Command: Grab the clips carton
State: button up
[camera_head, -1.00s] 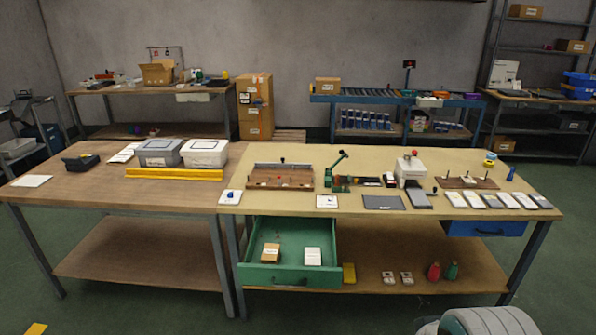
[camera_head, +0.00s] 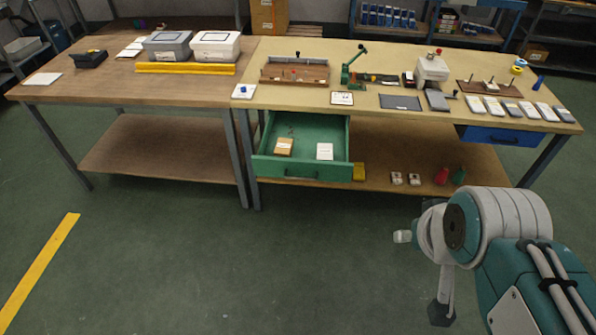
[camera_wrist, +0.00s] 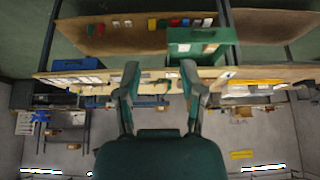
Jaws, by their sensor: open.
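An open green drawer (camera_head: 302,171) under the right bench holds a small brown carton with a white label (camera_head: 284,146) at its left and a white carton (camera_head: 325,151) at its right. Their print is too small to read, so I cannot tell which is the clips carton. The drawer also shows in the wrist view (camera_wrist: 201,35), upside down. My gripper (camera_wrist: 159,75) is open and empty, with its two fingers apart and clear of the drawer. In the head view my arm is at the lower right, away from the drawer.
The right bench top (camera_head: 370,120) carries a green press (camera_head: 352,65), a wooden tray (camera_head: 295,72) and several white packs. A blue drawer (camera_head: 500,136) sits at its right. The lower shelf (camera_head: 385,150) holds red and green bottles. The floor in front is clear.

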aim_at(284, 147)
jog(key=i+j, duration=1.45)
jog(key=i+z, duration=0.05)
